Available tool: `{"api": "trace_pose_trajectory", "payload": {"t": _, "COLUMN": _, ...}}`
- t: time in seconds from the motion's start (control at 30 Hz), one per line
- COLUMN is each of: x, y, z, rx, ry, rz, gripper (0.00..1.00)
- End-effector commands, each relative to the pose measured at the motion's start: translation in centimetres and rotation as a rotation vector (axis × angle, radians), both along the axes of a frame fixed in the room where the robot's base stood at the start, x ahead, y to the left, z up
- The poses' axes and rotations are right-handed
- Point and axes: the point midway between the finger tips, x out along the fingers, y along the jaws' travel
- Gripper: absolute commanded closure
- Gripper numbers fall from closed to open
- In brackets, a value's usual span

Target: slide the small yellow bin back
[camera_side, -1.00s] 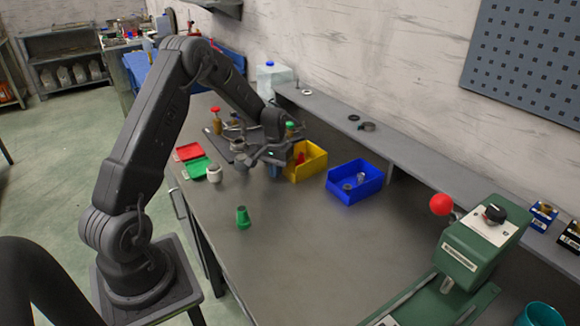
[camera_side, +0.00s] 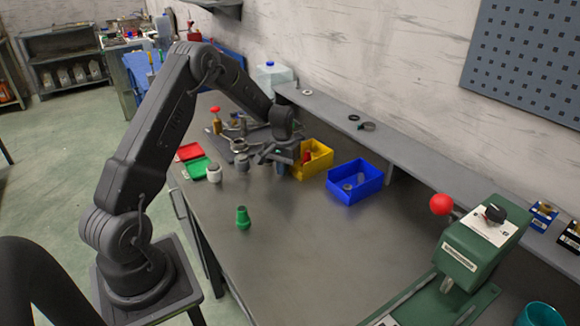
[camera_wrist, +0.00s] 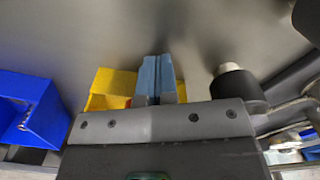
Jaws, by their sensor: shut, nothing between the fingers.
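The small yellow bin (camera_side: 322,165) stands on the bench against the foot of the rear ledge, with something red inside. My gripper (camera_side: 279,169) is low at the bin's left side in the side view, its fingers shut and empty. In the wrist view the blue-grey fingers (camera_wrist: 158,75) are together and overlap the yellow bin (camera_wrist: 112,82). They look very close to the bin, but I cannot tell whether they touch it.
A blue bin (camera_side: 342,191) with small parts stands just right of the yellow one. A white-topped jar (camera_side: 214,174), red and green trays (camera_side: 196,167) and a grey part lie to the left. A green piece (camera_side: 243,218) stands in front. The front bench is mostly clear.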

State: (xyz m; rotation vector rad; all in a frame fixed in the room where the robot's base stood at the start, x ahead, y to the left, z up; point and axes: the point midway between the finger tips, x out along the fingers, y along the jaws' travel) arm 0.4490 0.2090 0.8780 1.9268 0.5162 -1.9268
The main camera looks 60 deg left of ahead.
Motion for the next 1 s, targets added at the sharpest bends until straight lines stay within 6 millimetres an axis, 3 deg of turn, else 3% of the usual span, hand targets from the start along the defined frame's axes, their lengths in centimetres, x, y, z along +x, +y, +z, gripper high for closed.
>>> {"api": "trace_pose_trajectory", "payload": {"t": 0.3, "x": 1.5, "y": -0.1, "z": 0.0, "rx": 0.000, "ry": 0.000, "rz": 0.000, "gripper": 1.00}}
{"api": "trace_pose_trajectory", "payload": {"t": 0.73, "x": 1.7, "y": -0.1, "z": 0.0, "rx": 0.000, "ry": 0.000, "rz": 0.000, "gripper": 1.00}}
{"api": "trace_pose_trajectory", "payload": {"t": 1.0, "x": 2.8, "y": -0.2, "z": 0.0, "rx": 0.001, "ry": -0.001, "rz": -0.001, "gripper": 1.00}}
